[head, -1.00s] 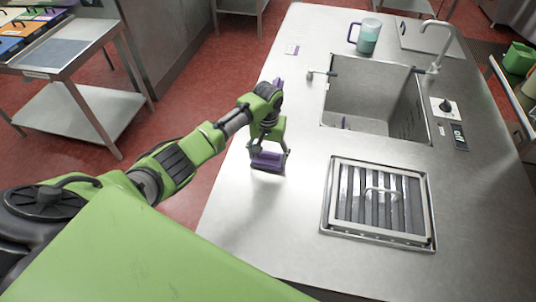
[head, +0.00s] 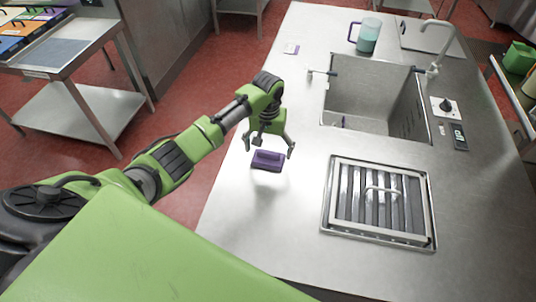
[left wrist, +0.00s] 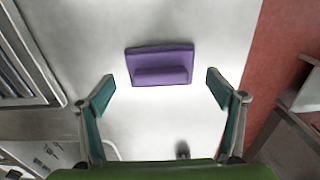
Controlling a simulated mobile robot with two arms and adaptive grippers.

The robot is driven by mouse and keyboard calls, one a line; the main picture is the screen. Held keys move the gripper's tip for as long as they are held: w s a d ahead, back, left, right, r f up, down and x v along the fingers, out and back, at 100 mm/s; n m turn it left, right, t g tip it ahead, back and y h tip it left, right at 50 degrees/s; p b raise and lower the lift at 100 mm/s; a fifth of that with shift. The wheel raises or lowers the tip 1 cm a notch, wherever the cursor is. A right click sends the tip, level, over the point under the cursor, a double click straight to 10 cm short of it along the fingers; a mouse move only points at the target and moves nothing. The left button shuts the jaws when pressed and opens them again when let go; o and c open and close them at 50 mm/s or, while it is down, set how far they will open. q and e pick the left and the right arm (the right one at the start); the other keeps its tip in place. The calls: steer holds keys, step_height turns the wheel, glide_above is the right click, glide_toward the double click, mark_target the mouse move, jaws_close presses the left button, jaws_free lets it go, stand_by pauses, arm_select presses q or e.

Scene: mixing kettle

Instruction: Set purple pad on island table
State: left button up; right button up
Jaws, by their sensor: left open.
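The purple pad (head: 272,160), a flat block with a raised grip, lies on the steel island table (head: 262,225) near its left edge. It also shows in the left wrist view (left wrist: 160,64), lying flat beyond the two fingers. My left gripper (head: 269,146) is open and empty, just above and behind the pad, with its fingers spread and apart from it. In the left wrist view the left gripper (left wrist: 160,92) has one finger to each side of the pad. My right gripper is not in view.
A sink (head: 370,97) with a faucet is at the back right of the table. A slatted drain cover (head: 378,200) is set in right of the pad. A pitcher (head: 367,36) with teal liquid stands at the back. The tabletop around the pad is clear.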

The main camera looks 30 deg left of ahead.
mark_target(268, 153)
arm_select(q)
step_height(268, 153, up, 9)
steer(key=b, duration=0.1)
steer(key=shift+r, duration=0.15)
